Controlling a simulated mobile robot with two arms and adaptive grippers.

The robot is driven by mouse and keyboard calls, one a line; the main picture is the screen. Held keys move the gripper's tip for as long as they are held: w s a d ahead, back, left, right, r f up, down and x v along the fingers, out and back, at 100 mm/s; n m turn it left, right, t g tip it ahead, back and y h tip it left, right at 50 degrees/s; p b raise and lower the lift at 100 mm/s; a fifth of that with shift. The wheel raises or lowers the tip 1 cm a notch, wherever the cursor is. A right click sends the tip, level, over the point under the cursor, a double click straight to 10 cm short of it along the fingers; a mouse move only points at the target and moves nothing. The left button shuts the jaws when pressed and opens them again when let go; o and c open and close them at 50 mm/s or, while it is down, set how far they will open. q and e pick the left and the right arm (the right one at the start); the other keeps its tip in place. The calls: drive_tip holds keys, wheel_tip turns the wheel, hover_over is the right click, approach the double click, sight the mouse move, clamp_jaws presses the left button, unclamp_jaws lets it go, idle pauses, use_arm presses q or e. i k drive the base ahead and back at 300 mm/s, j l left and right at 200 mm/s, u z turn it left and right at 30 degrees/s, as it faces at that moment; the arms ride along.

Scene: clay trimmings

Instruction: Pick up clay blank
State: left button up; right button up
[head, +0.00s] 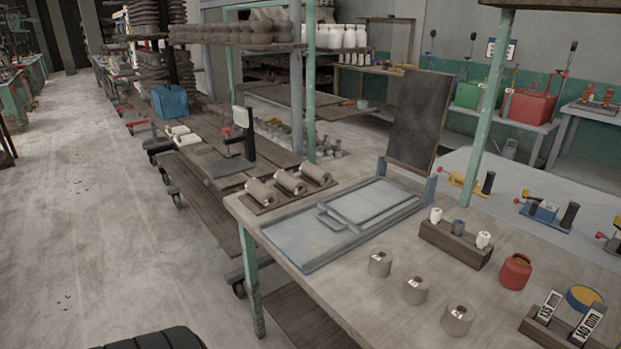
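Three grey-beige cylinders, which look like clay blanks, lie on their sides on a dark board at the left end of the near table. They are a left one (261,192), a middle one (290,182) and a right one (316,174). Three short upright grey-beige cylinders with shiny tops stand nearer on the same table: one (380,264), another (415,290) and the closest (457,320). I cannot tell for sure which of these the task names. Neither of my grippers shows in the head view.
The near table (330,285) holds a grey metal tray (300,240), a wooden block (455,243) with small pots and a red jar (515,271). A green post (486,110) rises behind. A cart (210,155) with a scale stands left. The floor (100,230) at left is clear.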

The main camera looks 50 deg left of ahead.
sight(294, 185)
drive_tip(key=i+j+u, duration=0.15)
drive_tip(key=u, duration=0.3)
drive_tip(key=i+u, duration=0.2)
drive_tip(key=u, duration=0.25)
drive_tip(key=i+u, duration=0.2)
drive_tip(key=u, duration=0.9)
